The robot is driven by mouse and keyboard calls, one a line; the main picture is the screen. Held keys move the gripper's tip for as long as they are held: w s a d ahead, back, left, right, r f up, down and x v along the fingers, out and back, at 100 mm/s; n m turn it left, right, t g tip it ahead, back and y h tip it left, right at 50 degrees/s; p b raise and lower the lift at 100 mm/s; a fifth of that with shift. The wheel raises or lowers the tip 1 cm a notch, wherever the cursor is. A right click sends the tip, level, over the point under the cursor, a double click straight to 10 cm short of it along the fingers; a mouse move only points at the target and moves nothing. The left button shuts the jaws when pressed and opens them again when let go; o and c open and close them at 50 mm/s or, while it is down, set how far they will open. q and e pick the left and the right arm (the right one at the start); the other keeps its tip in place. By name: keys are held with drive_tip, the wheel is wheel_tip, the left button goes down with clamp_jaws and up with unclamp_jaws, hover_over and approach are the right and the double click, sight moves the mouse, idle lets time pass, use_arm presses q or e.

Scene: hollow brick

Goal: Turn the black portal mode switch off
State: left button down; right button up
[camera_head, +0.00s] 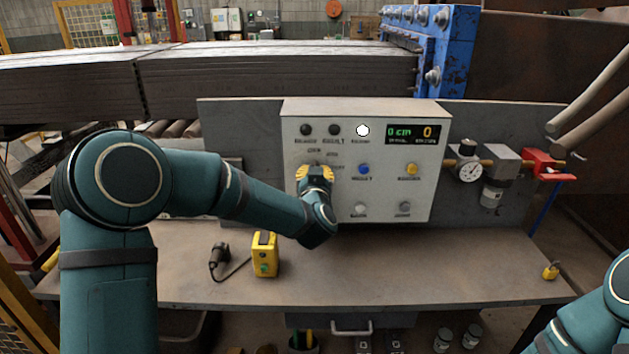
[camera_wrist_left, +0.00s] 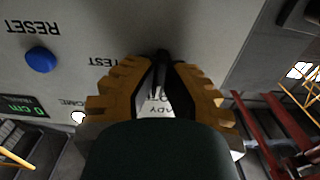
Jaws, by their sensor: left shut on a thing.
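The light grey control box (camera_head: 437,160) stands at the back of the bench. My left gripper (camera_head: 316,172), with yellow fingers, reaches its left part and is shut on the black portal mode switch, which it mostly hides. In the left wrist view my left gripper (camera_wrist_left: 162,64) has its fingers closed in around the dark switch (camera_wrist_left: 162,54) against the panel face. The switch's pointing direction cannot be told. A "TEST" label shows beside the fingers and part of "READY" shows between them. My right gripper is not in view; only part of that arm shows at lower right.
The panel also has a blue button (camera_head: 363,169), a yellow button (camera_head: 411,169), a lit white lamp (camera_head: 362,130) and a display (camera_head: 413,133). A pressure gauge (camera_head: 469,169) is at right. The bench's right part is mostly clear.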

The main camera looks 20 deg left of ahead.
use_arm(q)
drive_tip(key=shift+r+n, duration=0.1)
drive_tip(key=shift+n, duration=0.3)
drive_tip(key=c, duration=1)
unclamp_jaws()
drive_tip(key=v, duration=1.2)
